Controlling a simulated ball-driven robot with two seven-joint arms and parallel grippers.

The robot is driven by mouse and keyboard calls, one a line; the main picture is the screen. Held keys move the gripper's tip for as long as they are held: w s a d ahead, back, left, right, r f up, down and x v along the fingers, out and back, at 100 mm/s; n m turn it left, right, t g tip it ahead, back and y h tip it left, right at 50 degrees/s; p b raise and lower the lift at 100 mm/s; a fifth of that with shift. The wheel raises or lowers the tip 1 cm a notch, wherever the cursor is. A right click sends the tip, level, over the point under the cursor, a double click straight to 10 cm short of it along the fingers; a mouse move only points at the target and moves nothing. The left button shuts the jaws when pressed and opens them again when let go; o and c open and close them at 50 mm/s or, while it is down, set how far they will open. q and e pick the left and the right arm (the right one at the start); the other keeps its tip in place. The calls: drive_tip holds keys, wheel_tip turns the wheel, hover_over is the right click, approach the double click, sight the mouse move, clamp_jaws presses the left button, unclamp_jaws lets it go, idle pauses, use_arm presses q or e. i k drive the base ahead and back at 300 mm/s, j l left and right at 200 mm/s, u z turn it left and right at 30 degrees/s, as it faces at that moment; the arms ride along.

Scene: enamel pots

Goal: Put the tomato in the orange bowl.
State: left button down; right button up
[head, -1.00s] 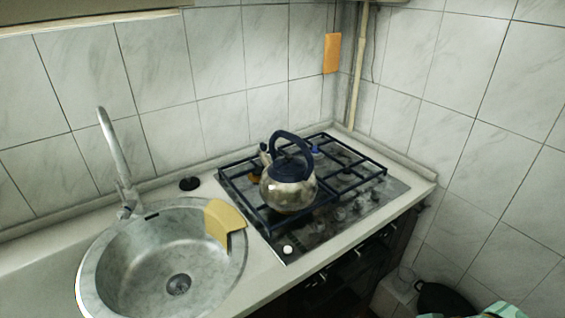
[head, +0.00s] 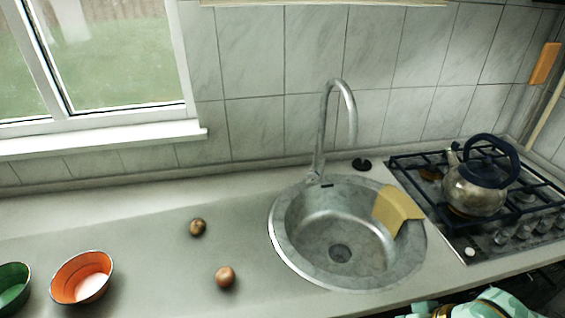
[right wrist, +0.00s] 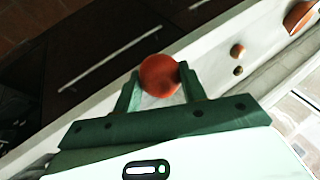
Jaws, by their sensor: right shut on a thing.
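The tomato (right wrist: 159,75) is a red ball between the fingers of my right gripper (right wrist: 160,88) in the right wrist view. The gripper is shut on it and holds it in front of the counter edge. In the head view my mint-coloured right arm shows at the lower right edge, and the tomato cannot be made out there. The orange bowl (head: 73,271) stands on the counter at the far left, its inside partly bright, with no food seen in it. An orange bowl also shows at the upper right of the right wrist view (right wrist: 298,16). My left gripper is not in view.
A green bowl (head: 13,284) stands left of the orange one. A brown round item (head: 197,227) and an onion-like one (head: 225,276) lie on the counter (head: 150,240). Right of them are the sink (head: 283,245) with tall tap (head: 321,130), yellow cloth (head: 395,208) and kettle (head: 470,193) on the stove.

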sight(90, 281)
drive_tip(key=j+u, duration=0.1)
drive_tip(key=j, duration=2.4)
drive_tip(key=i+j+u, duration=0.15)
drive_tip(key=j, duration=1.1)
